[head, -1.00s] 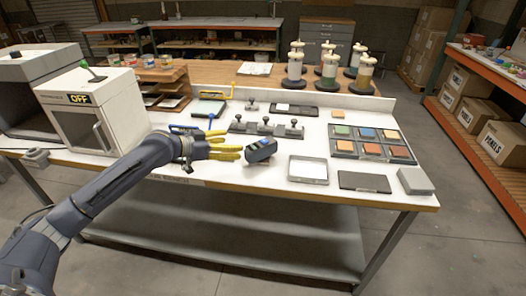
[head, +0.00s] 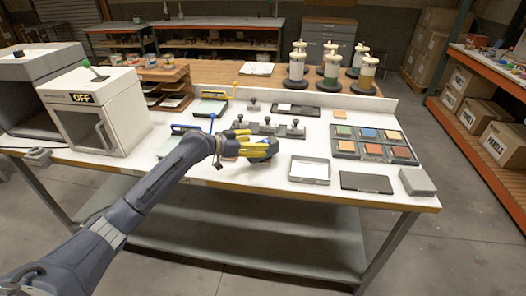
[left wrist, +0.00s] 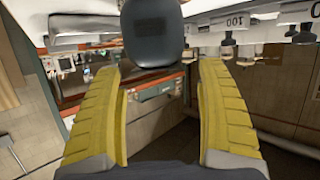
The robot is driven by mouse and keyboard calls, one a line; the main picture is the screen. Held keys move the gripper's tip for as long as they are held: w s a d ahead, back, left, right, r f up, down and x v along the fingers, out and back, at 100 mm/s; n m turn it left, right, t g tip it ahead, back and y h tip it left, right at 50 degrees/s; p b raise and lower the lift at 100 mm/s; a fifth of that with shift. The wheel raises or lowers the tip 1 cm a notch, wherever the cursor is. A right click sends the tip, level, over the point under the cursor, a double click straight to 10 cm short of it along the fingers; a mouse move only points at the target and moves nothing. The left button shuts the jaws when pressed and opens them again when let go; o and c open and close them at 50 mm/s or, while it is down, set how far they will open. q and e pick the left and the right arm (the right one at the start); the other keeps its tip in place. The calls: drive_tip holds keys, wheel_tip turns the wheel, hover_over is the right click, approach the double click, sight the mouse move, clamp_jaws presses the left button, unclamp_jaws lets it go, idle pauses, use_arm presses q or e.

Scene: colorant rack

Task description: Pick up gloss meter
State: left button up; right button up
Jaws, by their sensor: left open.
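The gloss meter (head: 264,158), a dark block-shaped device, sits near the front middle of the white table. In the head view the yellow fingers of my left gripper (head: 258,143) cover much of it. In the left wrist view the gloss meter (left wrist: 152,32) shows as a dark rounded body at the top, ahead of and between the tips. The two yellow fingers of the left gripper (left wrist: 158,72) are spread wide apart, with a gap visible between them and the device. My right gripper is not in view.
A shallow tray (head: 291,171) and a dark flat panel (head: 366,182) lie to the right. A grey holder with several knobs (head: 268,128) stands behind the gripper. A white oven-like box (head: 132,98) is at left. The table's front edge is close.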

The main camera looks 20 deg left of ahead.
sight(263, 142)
use_arm(q)
drive_tip(key=shift+x, duration=1.9)
clamp_jaws()
